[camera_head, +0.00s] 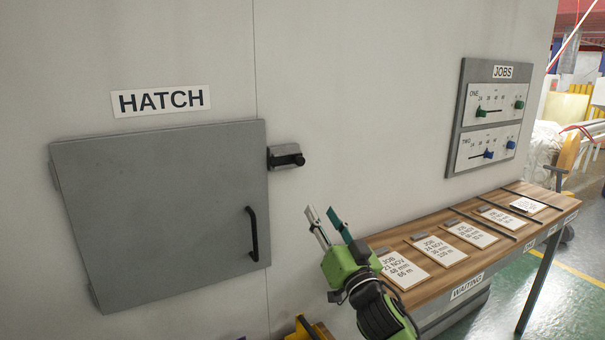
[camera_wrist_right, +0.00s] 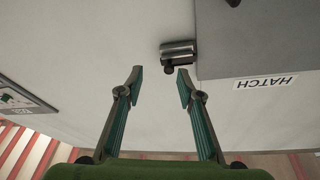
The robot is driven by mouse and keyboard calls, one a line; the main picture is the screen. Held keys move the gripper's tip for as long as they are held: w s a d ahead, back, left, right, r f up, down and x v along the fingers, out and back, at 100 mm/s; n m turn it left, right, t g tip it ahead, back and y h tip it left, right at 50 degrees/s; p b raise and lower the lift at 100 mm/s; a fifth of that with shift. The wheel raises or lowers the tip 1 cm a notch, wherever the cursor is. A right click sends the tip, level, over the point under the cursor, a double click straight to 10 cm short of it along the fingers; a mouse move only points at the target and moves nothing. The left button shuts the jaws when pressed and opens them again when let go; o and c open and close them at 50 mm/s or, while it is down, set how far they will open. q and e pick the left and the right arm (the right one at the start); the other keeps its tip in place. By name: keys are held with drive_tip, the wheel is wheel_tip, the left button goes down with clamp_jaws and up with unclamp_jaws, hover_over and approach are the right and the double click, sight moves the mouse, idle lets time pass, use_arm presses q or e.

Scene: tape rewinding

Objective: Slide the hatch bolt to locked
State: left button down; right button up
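The grey hatch (camera_head: 160,215) lies flat against the wall under its HATCH sign (camera_head: 161,101), with a black handle on its right side. The small metal bolt (camera_head: 284,150) sits at the hatch's upper right edge. Its dark knob (camera_head: 299,160) is at the bolt's right end in the head view. My right gripper (camera_head: 321,210) is below and right of the bolt, open and empty. In the right wrist view, the bolt (camera_wrist_right: 178,48) and its knob (camera_wrist_right: 168,70) appear just beyond my open fingertips (camera_wrist_right: 160,77), apart from them. My left gripper is out of view.
A wooden bench (camera_head: 440,284) with several job cards runs along the wall at the right. The JOBS panel (camera_head: 453,125) with green and blue sliders hangs above it. A yellow object (camera_head: 308,329) shows at the bottom edge. The wall around the bolt is clear.

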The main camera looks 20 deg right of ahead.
drive_tip(key=t, duration=0.1)
approach(302, 162)
drive_tip(key=shift+y, duration=0.3)
drive_tip(key=p+x, duration=0.2)
drive_tip(key=x, duration=0.7)
drive_tip(key=shift+w+p, duration=0.15)
drive_tip(key=shift+p, duration=0.2)
drive_tip(key=shift+d, duration=0.1)
